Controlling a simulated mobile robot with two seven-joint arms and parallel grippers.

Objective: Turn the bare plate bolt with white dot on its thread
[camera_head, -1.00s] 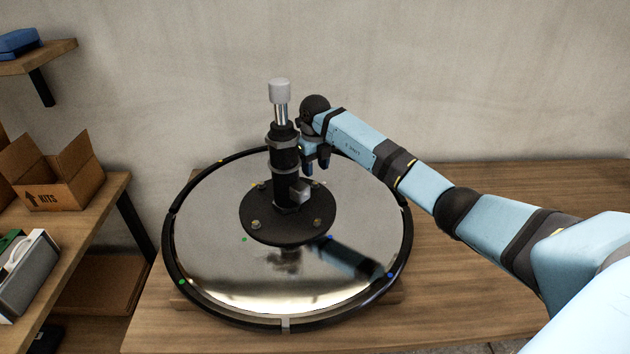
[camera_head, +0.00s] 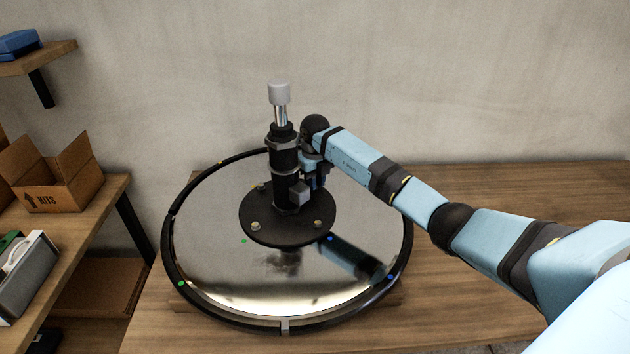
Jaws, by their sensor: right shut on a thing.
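The round black plate (camera_head: 285,233) lies on the shiny disc and carries the upright black pump column (camera_head: 286,160) with a silver rod and grey cap. Plate bolts show at the front left (camera_head: 256,226), front right (camera_head: 317,225) and back left (camera_head: 261,187). My right gripper (camera_head: 316,186) points down just right of the column, its fingertips low at the plate's back right. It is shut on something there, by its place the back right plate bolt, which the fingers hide. No white dot can be made out. My left gripper is out of view.
The mirror-like disc (camera_head: 215,260) with its black rim lies on the wooden table (camera_head: 490,190). A grey block (camera_head: 299,195) sticks out from the column close to my gripper. A cardboard box (camera_head: 55,185) stands on the left shelf. The table's right side is clear.

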